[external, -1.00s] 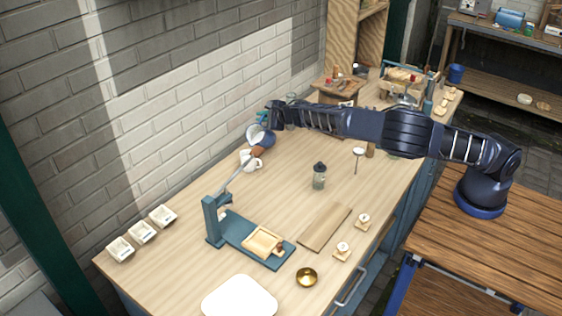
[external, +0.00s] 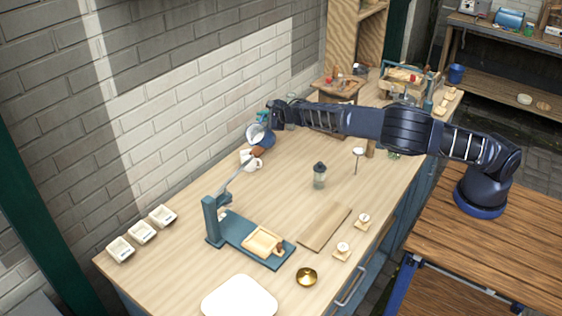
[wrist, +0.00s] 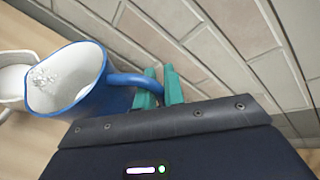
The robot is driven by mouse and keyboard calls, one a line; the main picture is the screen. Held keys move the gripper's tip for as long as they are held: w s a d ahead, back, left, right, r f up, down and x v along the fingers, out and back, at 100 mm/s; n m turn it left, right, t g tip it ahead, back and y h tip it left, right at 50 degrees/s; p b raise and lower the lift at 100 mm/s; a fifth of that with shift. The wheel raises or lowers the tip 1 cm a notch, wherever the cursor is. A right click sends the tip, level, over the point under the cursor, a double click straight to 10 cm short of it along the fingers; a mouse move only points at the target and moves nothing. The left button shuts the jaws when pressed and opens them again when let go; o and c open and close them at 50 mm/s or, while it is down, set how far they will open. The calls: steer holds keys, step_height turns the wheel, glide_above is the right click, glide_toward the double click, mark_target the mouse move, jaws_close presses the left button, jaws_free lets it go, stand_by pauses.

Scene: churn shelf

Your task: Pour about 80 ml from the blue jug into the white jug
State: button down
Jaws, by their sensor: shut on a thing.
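The blue jug (external: 268,140) has a white inside and hangs tilted above the table, its mouth facing left in the external view. My gripper (wrist: 161,86) has teal fingers shut on the handle of the blue jug (wrist: 97,95), which also shows in the wrist view. Some clear, glinting liquid shows inside near its lip. The white jug (external: 248,162) stands on the table just below the blue jug. In the wrist view the white jug (wrist: 12,72) is partly cut off at the left edge, beside the blue jug's lip. I cannot tell its fill level.
A teal press-like stand (external: 212,222) with a long lever reaches up close to the white jug. A brick wall runs behind the table. A glass bottle with a dark top (external: 319,176) stands to the right. A wooden board (external: 324,228) lies nearer the front.

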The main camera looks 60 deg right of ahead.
steer(key=shift+d, duration=0.1)
stand_by(0.3)
steer(key=shift+w+d+f+m+g+y+p, duration=0.1)
steer(key=shift+w+d+f+m+y+p, duration=0.1)
steer(key=shift+d+f+m+y, duration=0.8)
steer(key=shift+w+d+f+m+g+y+p, duration=0.15)
steer(key=shift+d+f+m+y, duration=0.45)
steer(key=shift+d+f+m, duration=0.65)
steer(key=shift+w+d+f+m+g+y+p, duration=0.2)
steer(key=shift+d+f+m+y, duration=0.6)
steer(key=shift+d, duration=0.55)
